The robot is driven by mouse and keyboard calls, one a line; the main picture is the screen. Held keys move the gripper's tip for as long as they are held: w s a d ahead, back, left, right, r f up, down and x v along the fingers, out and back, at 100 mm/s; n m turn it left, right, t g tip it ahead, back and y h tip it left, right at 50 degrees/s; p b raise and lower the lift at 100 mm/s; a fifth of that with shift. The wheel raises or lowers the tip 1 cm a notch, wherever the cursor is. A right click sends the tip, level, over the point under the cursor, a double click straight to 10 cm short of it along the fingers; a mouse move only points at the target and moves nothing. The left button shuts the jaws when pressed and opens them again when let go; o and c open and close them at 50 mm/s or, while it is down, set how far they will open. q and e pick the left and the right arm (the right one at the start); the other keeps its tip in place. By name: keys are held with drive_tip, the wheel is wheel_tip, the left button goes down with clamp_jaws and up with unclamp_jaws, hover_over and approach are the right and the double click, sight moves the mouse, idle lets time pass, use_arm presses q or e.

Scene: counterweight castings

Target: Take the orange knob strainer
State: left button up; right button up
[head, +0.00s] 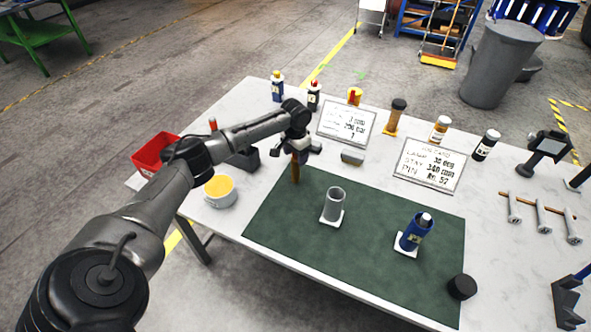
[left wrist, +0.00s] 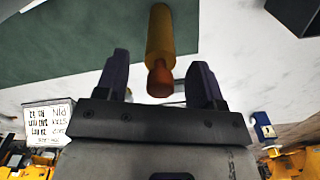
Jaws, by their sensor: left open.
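A slim upright piece with an orange-brown body (head: 296,170) stands at the back left corner of the green mat, below my left gripper (head: 296,152). In the left wrist view its yellow-orange shaft (left wrist: 160,38) ends in an orange-red knob (left wrist: 160,80), which looks like the strainer's knob. The knob lies between the two dark fingers of my left gripper (left wrist: 160,82), with a gap on each side. The gripper is open and holds nothing. The strainer's lower end is hard to make out. My right gripper is not in view.
The green mat (head: 285,215) also carries a grey cylinder (head: 333,203) and a blue bottle (head: 415,232), each on a white pad. Two sign boards (head: 346,123) and several bottles line the back. A black puck (head: 462,287) sits front right.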

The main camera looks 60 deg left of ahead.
use_arm(q)
drive_tip(key=shift+f, duration=0.8)
clamp_jaws()
